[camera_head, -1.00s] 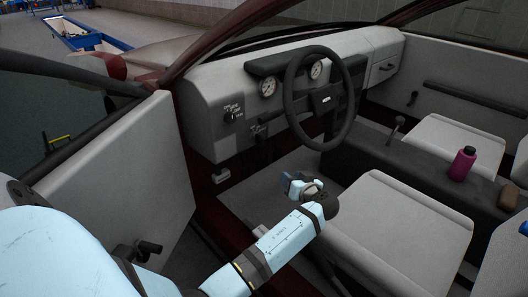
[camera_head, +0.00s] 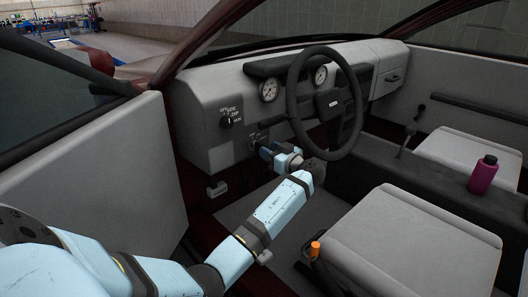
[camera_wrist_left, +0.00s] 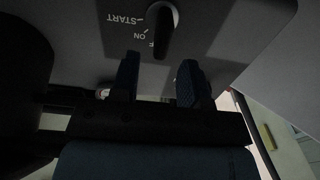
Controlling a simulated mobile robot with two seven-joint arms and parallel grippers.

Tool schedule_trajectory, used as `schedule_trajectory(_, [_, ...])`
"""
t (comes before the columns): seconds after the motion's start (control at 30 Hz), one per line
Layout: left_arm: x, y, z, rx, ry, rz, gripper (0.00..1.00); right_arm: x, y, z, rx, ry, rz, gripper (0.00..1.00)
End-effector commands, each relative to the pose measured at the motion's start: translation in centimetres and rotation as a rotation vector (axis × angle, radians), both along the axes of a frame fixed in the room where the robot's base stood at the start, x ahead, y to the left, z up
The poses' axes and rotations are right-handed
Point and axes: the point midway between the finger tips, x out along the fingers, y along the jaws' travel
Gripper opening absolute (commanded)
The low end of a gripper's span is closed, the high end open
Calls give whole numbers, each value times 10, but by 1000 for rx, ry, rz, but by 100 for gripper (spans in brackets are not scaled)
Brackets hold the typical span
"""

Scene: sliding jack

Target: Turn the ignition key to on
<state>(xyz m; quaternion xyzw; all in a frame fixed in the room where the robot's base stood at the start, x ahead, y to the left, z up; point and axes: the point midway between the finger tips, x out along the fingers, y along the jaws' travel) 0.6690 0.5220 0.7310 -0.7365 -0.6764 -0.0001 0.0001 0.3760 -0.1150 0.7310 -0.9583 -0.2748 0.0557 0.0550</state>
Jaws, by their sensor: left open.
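The ignition key (camera_wrist_left: 163,30) is a dark knob on the grey dashboard panel, at the top of the left wrist view. START and ON labels are beside it, and a third label is partly covered, with only an F readable. The knob's grip runs roughly up and down in that view. My left gripper (camera_wrist_left: 160,77) is open, its two dark fingers apart with nothing between them, and the knob lies just beyond and above the tips.
The steering wheel (camera_head: 326,103) stands close to the right of my left gripper. The open door (camera_head: 118,190) is at the left, the seat (camera_head: 408,240) at the right. A purple bottle (camera_head: 483,175) stands on the console.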

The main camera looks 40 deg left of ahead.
Motion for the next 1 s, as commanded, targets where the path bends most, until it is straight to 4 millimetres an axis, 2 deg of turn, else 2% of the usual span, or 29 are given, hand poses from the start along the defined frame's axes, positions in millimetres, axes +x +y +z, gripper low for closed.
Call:
schedule_trajectory(0.1, [1,18,-1,2,0,2,42,3,-2,-1,-17,-31,-1,58])
schedule_trajectory(0.2, [2,26,-1,0,0,0,42,4,-3,0,-26,-45,-2,58])
schedule_trajectory(0.57, [3,32,0,0,0,-1,42,5,-3,2,-31,-57,-3,58])
schedule_trajectory(0.6, [3,32,0,0,0,-1,37,5,-3,2,-31,-57,-3,58])
schedule_trajectory(0.77, [3,32,0,0,0,0,0,5,-3,2,-30,-56,-2,58])
schedule_trajectory(1.0, [3,31,0,0,9,0,0,5,-3,3,-29,-54,-2,58])
